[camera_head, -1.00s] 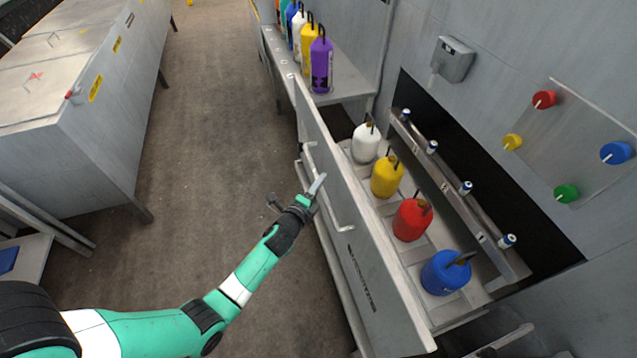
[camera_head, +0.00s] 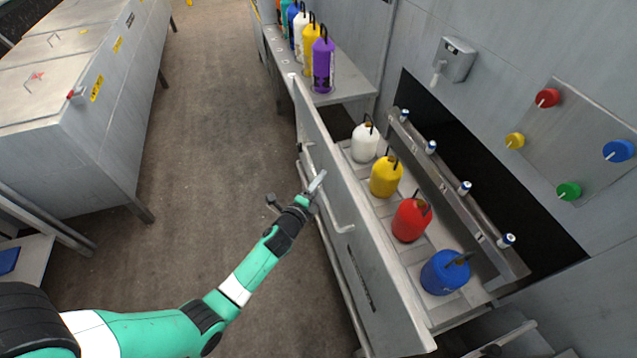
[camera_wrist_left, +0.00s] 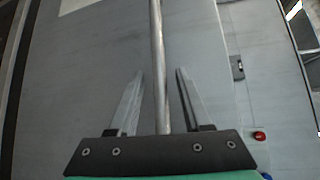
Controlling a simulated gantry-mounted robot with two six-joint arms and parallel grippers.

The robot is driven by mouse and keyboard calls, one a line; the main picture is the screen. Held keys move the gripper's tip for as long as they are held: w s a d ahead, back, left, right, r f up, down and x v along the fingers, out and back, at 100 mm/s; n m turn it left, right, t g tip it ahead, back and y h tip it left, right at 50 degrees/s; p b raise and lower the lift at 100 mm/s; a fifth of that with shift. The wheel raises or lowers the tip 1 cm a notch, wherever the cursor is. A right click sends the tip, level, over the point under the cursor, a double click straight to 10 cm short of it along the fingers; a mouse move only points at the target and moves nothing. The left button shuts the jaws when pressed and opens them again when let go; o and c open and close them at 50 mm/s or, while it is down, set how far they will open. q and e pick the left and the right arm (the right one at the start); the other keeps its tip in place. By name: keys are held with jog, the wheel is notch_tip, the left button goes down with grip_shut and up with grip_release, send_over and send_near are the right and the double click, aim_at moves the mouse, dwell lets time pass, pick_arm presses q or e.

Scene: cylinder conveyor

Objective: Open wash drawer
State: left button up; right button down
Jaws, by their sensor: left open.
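The wash drawer (camera_head: 362,235) stands pulled out from the wall, with white, yellow, red and blue cylinders upright in a row inside it. Its long bar handle (camera_head: 332,195) runs along the front panel, and it also shows in the left wrist view (camera_wrist_left: 157,50). My left gripper (camera_head: 318,183) is at the handle. In the left wrist view the two fingers (camera_wrist_left: 158,85) are apart, with the bar passing between them; contact is not clear. My right gripper is not identifiable in these views.
A shelf (camera_head: 345,88) with several coloured cylinders stands beyond the drawer. A grey cabinet (camera_head: 90,150) is at the left, with open floor (camera_head: 215,110) between. Coloured knobs (camera_head: 568,191) and a dispenser (camera_head: 455,60) are on the wall.

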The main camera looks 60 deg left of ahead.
pick_arm(q)
jog(key=shift+s+d, duration=0.15)
jog(key=shift+s, duration=0.1)
jog(key=p+v, duration=0.1)
jog(key=v, duration=1)
